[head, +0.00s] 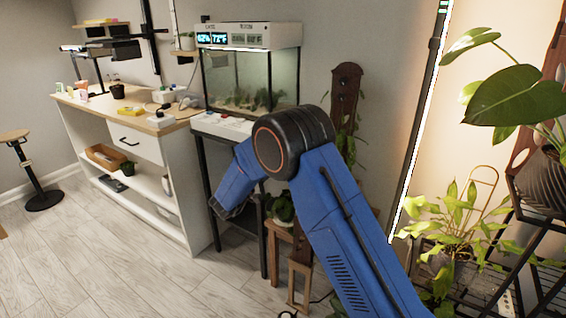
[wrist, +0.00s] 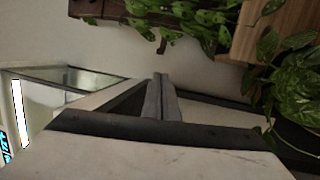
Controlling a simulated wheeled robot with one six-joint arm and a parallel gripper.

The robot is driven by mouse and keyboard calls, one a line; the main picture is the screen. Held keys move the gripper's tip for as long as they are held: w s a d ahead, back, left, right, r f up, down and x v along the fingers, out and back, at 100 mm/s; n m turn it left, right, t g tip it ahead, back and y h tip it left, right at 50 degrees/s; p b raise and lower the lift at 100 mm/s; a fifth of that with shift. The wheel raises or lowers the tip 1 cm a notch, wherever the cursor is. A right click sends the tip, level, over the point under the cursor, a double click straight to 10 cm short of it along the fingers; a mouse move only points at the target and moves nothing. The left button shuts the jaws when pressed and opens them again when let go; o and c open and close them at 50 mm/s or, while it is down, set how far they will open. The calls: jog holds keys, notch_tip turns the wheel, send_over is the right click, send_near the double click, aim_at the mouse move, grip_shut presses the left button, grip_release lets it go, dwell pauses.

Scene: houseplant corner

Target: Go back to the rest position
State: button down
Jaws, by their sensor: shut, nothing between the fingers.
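My gripper (wrist: 158,78) shows in the wrist view as two grey fingers lying together, shut and empty. In the head view my blue arm is bent, with its elbow high in front of the terrarium stand and its far link pointing down to the left. The gripper itself is hidden there. The glass terrarium (head: 250,80) stands behind my arm; part of it shows at the left of the wrist view (wrist: 75,80). A leafy potted plant (head: 284,209) sits low behind my arm.
A white workbench (head: 160,150) with small items stands at the left, beside a stool (head: 42,197). A tall wooden plant support (head: 345,95) is behind my elbow. A lit upright lamp (head: 410,165) and a black plant rack (head: 540,215) are at the right. The floor (head: 110,260) at front left is clear.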

jog(key=w+d+r+m+t+y, duration=0.1)
jog(key=d+r+t+y, duration=0.1)
jog(key=r+y, duration=0.3)
jog(key=w+d+r+t+y, duration=0.1)
jog(key=w+d+r+y, duration=0.15)
jog(key=r, duration=0.45)
jog(key=s+d+r+g+y, duration=0.1)
jog(key=s+d+r+y, duration=0.15)
jog(key=s, duration=0.35)
jog(key=s+d+r+g+y, duration=0.1)
jog(key=s+r+y, duration=0.25)
jog(key=s, duration=0.25)
jog(key=s+d+r+g+y, duration=0.1)
jog(key=s+d+r+y, duration=0.1)
jog(key=s+y, duration=0.3)
jog(key=s+d+f+m+g+h, duration=0.1)
jog(key=s+d+f+m+g, duration=0.1)
jog(key=s, duration=1.1)
jog(key=s+d+f+m+g+h, duration=0.1)
jog(key=s+d+f+m+g, duration=0.2)
jog(key=s+d+f, duration=0.4)
jog(key=s+d+f+m+g+h, duration=0.1)
jog(key=s+d, duration=0.5)
jog(key=s, duration=1.5)
notch_tip(320, 180, down, 4)
jog(key=m+g, duration=0.1)
jog(key=g, duration=0.1)
jog(key=shift+s+r+g+h, duration=0.2)
jog(key=shift+r+g+h, duration=0.05)
jog(key=shift+g+h, duration=0.1)
